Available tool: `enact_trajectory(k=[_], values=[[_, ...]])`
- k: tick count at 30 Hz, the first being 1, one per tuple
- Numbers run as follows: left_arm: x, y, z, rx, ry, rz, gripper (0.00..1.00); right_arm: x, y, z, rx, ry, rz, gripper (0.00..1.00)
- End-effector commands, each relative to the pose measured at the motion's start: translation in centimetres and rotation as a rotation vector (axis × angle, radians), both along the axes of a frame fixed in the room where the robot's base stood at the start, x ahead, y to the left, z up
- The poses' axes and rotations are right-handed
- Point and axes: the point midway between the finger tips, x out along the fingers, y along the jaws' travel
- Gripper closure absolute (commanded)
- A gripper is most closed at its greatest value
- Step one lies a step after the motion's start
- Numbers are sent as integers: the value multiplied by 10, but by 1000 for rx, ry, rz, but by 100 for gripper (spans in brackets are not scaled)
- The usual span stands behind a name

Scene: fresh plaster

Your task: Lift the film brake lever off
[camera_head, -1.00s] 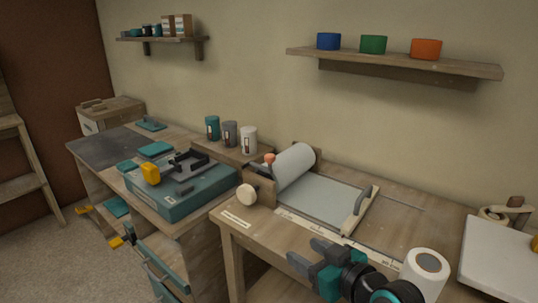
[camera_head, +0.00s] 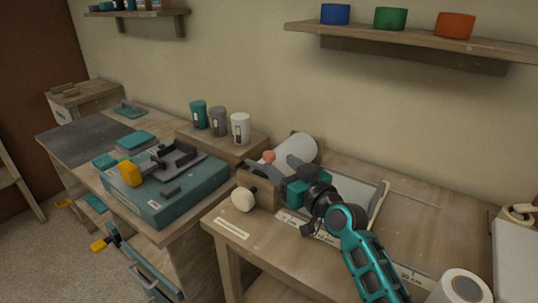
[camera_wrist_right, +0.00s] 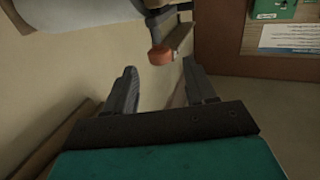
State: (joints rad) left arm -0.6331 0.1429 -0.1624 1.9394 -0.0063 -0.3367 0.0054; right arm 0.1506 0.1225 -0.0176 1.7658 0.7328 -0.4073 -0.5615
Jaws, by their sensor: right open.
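The film brake lever has a salmon-orange knob (camera_head: 269,156) at the left end of the film roll (camera_head: 298,149), beside the wooden end support (camera_head: 262,189). In the right wrist view the knob (camera_wrist_right: 160,55) shows just past the fingertips, roughly centred between them, with a grey bar behind it. My right gripper (camera_head: 276,169) is open and empty, reaching over the left end of the cutting board. The knob looks apart from both fingers. The lever's lower part is hidden in the head view. My left gripper is not in view.
A round cream knob (camera_head: 243,199) sticks out at the support's left. Several cups, including a white one (camera_head: 240,129), stand on a riser behind. A teal case (camera_head: 170,198) lies on the left bench. A white roll (camera_head: 462,288) stands at front right.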

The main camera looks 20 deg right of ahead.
Motion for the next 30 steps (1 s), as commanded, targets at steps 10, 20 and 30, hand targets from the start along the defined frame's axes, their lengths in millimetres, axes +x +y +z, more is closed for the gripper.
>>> enact_trajectory(k=[10, 20, 30], values=[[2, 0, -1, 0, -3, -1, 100, 50, 14, 0, 1, 0, 0, 45], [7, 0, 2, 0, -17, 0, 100, 59, 17, 0, -1, 0, 0, 45], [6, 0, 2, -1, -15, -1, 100, 58, 16, 0, -1, 0, 0, 65]])
